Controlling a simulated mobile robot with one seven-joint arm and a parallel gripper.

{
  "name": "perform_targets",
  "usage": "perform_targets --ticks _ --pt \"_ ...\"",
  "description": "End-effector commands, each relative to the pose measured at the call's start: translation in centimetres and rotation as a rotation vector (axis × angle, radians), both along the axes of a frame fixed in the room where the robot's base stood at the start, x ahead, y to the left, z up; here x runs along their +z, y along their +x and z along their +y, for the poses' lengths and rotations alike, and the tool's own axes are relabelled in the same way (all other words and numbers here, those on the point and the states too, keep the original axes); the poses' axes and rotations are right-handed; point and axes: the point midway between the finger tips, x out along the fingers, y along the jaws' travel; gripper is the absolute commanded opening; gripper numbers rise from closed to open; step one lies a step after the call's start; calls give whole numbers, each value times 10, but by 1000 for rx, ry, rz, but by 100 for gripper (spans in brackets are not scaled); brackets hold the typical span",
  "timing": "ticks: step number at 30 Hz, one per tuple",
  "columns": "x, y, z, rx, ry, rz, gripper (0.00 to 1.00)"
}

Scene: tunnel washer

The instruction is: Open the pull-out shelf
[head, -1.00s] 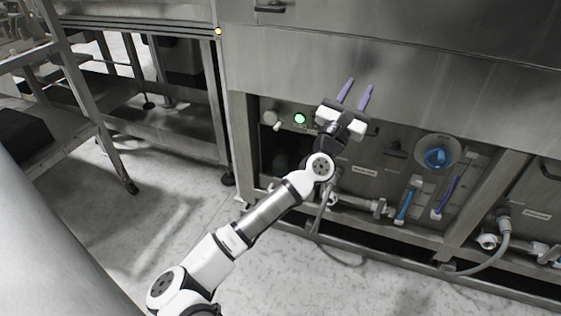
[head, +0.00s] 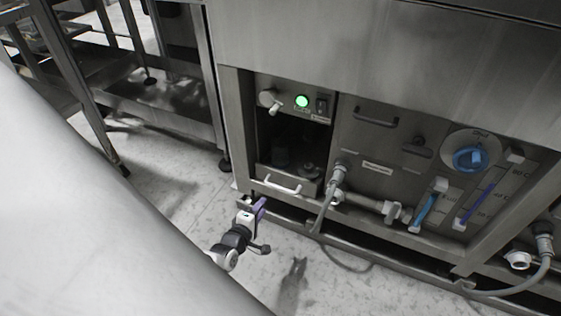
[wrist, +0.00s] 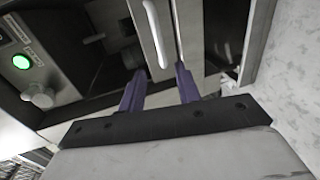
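The pull-out shelf (head: 313,192) sits low in the left bay of the steel cabinet, with a pale bar handle (head: 283,185) on its front. It looks closed, with its front about level with the cabinet frame. My gripper (head: 259,208) is below and left of the handle in the head view, in front of the cabinet. In the wrist view my gripper (wrist: 160,75) has its two purple fingers apart with nothing between them. The handle (wrist: 155,38) is just beyond the fingertips, roughly in line with the gap. I see no contact.
Above the shelf is a dark recess with a green-lit button (head: 302,101) and a knob (head: 268,98). A hose (head: 328,205) hangs right of the shelf down to the floor. A steel rack (head: 75,95) stands at left. The floor in front is free.

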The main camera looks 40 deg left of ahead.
Motion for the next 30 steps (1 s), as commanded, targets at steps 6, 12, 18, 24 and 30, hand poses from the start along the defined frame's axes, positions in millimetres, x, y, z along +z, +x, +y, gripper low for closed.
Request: perform_targets --ticks 6,12,18,24,30 --pt "-11 41 7 -4 -2 -3 33" --pt "-20 82 17 -3 -2 -3 33" --pt "-26 111 25 -2 -4 -2 33" --pt "-26 124 29 0 -4 -3 33" --pt "-26 125 29 0 -5 -2 33"
